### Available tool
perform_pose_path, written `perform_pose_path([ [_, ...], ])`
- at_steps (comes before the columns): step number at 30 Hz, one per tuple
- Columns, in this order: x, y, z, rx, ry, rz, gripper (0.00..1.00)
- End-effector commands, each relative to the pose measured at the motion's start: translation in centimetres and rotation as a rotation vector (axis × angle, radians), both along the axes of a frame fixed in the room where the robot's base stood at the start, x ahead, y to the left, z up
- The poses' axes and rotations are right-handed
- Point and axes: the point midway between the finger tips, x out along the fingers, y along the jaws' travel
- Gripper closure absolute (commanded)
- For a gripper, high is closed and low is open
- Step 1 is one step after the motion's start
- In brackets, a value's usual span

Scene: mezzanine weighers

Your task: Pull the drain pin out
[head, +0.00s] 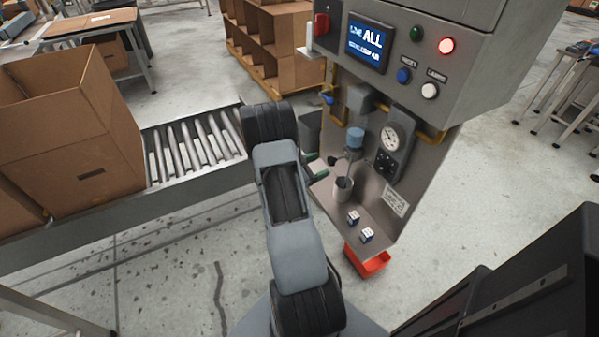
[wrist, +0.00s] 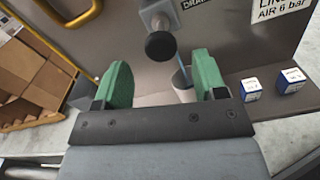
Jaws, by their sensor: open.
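The drain pin shows in the wrist view as a round black knob (wrist: 160,46) on a grey block, beside a partly cut-off label reading "DRA". My gripper (wrist: 163,82) is open, its two green fingers apart to the left and right below the knob. Nothing is held between them, and the knob appears beyond the fingertips. In the head view my gripper (head: 317,166) is largely hidden behind my arm, with a little green showing near the panel's shelf. I cannot make out the pin clearly there.
A grey cup (head: 343,188) stands on the shelf (head: 376,218), with two small blue-and-white boxes (head: 353,217) nearby. A pressure gauge (head: 392,138) and yellow pipes are on the panel. A red bin (head: 368,262) sits below. A roller conveyor (head: 190,150) with a cardboard box (head: 75,130) is left.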

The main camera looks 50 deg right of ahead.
Motion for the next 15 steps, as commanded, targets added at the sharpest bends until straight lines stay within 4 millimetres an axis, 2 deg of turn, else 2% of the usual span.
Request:
perform_pose_path([
  [6,1.8,4.1,0.1,0.001,0.002,0.005,0.35],
  [15,3.1,7.3,0.0,0.0,0.001,0.002,0.35],
])
